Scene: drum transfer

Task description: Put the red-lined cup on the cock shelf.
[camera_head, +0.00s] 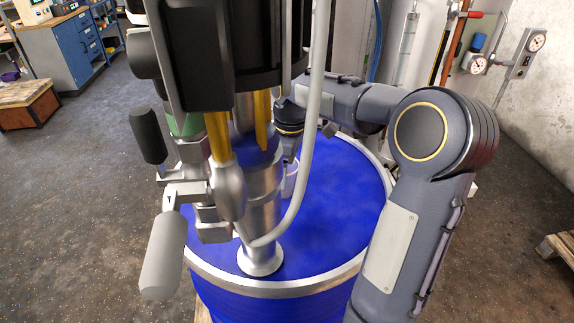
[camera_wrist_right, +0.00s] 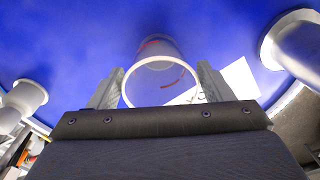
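The red-lined cup (camera_wrist_right: 158,62) is white with red marks and stands on the blue drum's top, its open rim facing the wrist camera. In the head view only a pale sliver of it (camera_head: 290,183) shows behind the steel pump tube. My right gripper (camera_wrist_right: 161,72) points down from above, with one finger on each side of the cup. I cannot tell whether the fingers press on it. In the head view the right gripper (camera_head: 291,155) is mostly hidden behind the pump. I cannot clearly identify the cock shelf. My left gripper is not in view.
A pump with a black motor (camera_head: 215,50) and steel tube (camera_head: 262,215) stands on the blue drum (camera_head: 335,225), close to my right arm. Grey and black handles (camera_head: 165,255) project left. A pale hose (camera_head: 308,150) hangs in front. White paper (camera_wrist_right: 235,80) lies near the cup.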

